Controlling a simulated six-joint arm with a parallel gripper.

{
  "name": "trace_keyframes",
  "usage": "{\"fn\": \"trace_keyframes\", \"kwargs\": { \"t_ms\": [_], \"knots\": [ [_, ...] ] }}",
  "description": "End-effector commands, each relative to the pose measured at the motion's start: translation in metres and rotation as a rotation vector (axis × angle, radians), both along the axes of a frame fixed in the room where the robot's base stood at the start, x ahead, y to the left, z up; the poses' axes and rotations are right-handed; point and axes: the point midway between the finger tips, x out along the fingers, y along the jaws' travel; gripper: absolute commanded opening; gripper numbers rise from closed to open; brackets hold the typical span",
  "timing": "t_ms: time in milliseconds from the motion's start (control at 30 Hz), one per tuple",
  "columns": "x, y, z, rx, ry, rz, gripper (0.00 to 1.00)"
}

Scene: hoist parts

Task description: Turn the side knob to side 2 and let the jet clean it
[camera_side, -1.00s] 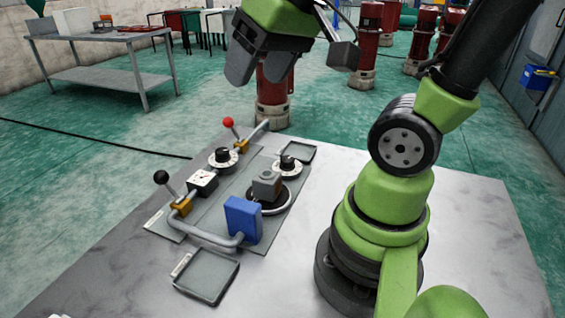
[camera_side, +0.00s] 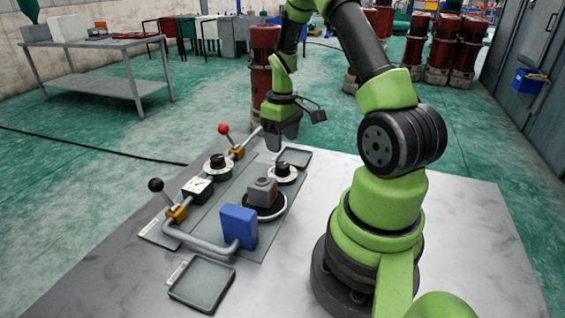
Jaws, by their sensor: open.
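Two black knobs on white dials show: one (camera_side: 217,162) on the pipe side of the panel, the other (camera_side: 283,168) by the panel's right edge. I cannot tell from the markings which is the side knob or what either is set to. My gripper (camera_side: 281,141) is open and points down just above and behind the right knob, seemingly apart from it. A grey block (camera_side: 262,189) sits on a round turntable (camera_side: 266,214). A blue box (camera_side: 239,227) at the end of a grey pipe (camera_side: 196,241), perhaps the jet, stands in front of the block.
A red-handled lever (camera_side: 229,137) and a black-handled lever (camera_side: 165,193) stand along the pipe, with a gauge (camera_side: 197,189) between them. Empty trays lie at the front (camera_side: 202,284) and back (camera_side: 295,158).

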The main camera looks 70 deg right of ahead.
Motion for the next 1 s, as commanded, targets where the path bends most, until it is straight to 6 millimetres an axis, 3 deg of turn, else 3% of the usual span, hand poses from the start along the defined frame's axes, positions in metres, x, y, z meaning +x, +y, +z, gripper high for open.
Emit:
{"fn": "trace_keyframes", "kwargs": {
  "t_ms": [100, 333, 500, 767, 1000],
  "knots": [
    [-0.001, 0.001, -0.025, 0.005, 0.004, 0.001, 0.63],
    [0.0, 0.001, -0.061, 0.003, 0.001, 0.0, 0.63],
    [0.0, 0.001, -0.072, 0.002, 0.0, 0.0, 0.63],
    [0.001, 0.001, -0.073, 0.001, -0.002, 0.0, 0.63],
    [0.001, 0.001, -0.072, 0.001, -0.002, 0.0, 0.14]
  ]
}}
